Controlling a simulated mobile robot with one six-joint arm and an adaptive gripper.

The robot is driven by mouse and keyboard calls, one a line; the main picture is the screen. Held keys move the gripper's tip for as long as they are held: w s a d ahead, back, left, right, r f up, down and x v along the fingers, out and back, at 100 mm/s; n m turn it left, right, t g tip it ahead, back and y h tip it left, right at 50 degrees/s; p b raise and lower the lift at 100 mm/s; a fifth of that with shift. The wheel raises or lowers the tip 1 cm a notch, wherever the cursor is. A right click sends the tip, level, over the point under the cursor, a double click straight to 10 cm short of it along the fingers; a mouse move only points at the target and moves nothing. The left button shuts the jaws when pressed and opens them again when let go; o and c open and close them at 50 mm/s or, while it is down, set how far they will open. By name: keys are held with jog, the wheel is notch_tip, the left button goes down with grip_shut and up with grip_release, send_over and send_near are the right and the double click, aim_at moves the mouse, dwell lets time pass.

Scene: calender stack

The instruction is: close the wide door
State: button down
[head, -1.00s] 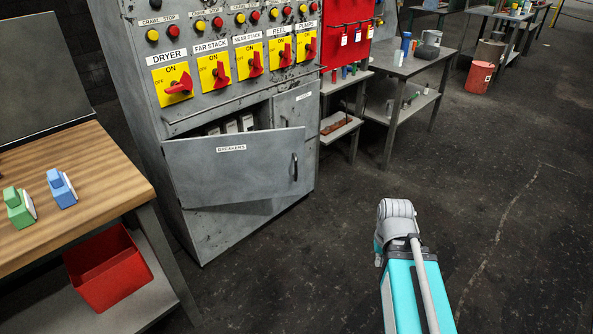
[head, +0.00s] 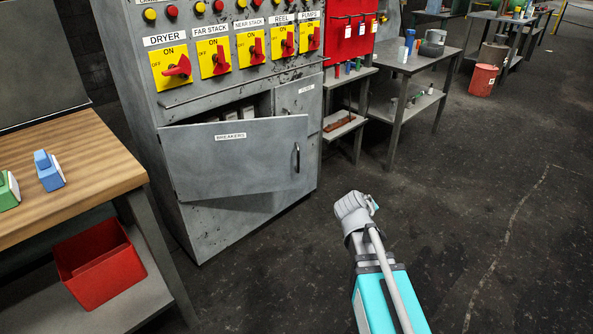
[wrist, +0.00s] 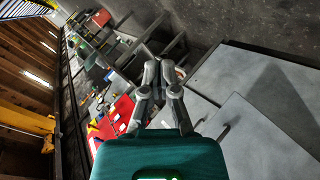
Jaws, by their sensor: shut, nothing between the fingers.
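The wide door (head: 237,158) is the grey panel labelled BREAKERS on the lower front of the cabinet. In the head view it stands ajar, its right side swung out from the cabinet, with a dark gap along its top showing pale parts inside. Its black upright handle (head: 296,158) is near the right edge. My gripper (wrist: 162,64) shows in the wrist view with its fingers together and nothing between them. Grey panels lie to its right there, apart from the fingers. In the head view my arm's end is right of and in front of the door; the fingertips cannot be made out.
A narrow door labelled FUSES (head: 298,94) is beside the opening. Red rotary switches on yellow plates line the cabinet (head: 135,60) above. A wooden bench (head: 95,175) with a red bin (head: 100,265) below stands left. Open dark floor (head: 480,210) lies right.

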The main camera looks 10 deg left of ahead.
jog(key=w+a+n+t+y+b, duration=0.1)
jog(key=w+a+n+t+b, duration=0.4)
jog(key=a, duration=0.4)
jog(key=n+t+y+b, duration=0.3)
jog(key=n+t+y, duration=0.1)
jog(key=n+y, duration=0.4)
send_near(298, 156)
jog(key=s+n+h, duration=0.1)
jog(key=s, duration=0.5)
jog(key=shift+r, duration=0.35)
jog(key=w, duration=0.4)
jog(key=w+a, duration=0.1)
jog(key=w, duration=0.8)
jog(key=shift+w+a+f, duration=0.1)
jog(key=shift+w+a, duration=0.1)
jog(key=shift+w, duration=0.15)
jog(key=shift+w, duration=0.2)
